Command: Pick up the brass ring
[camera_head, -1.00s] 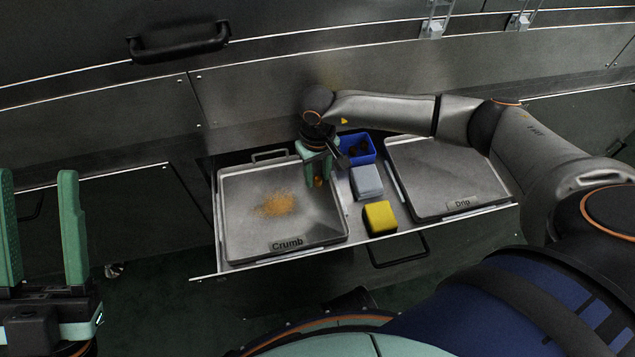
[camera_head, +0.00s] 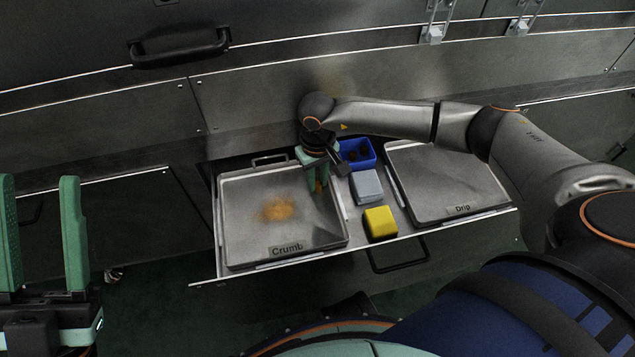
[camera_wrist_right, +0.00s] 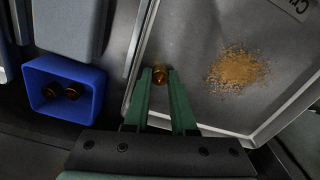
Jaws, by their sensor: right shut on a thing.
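The brass ring (camera_wrist_right: 160,75) is small and amber-gold. In the right wrist view it sits between the fingertips of my right gripper (camera_wrist_right: 160,80), which is shut on it. In the head view my right gripper (camera_head: 318,186) points down at the right side of the Crumb tray (camera_head: 240,243), and the ring is a small orange spot at its tips. I cannot tell whether the ring touches the tray. My left gripper (camera_head: 42,235) is open and empty at the left edge of the head view, away from the trays.
A pile of orange crumbs (camera_head: 279,208) lies in the Crumb tray. Beside it are a blue bin (camera_head: 367,163) holding dark round items (camera_wrist_right: 72,92), a grey block (camera_head: 366,186) and a yellow block (camera_head: 380,222). The Drip tray (camera_head: 440,175) is empty at right.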

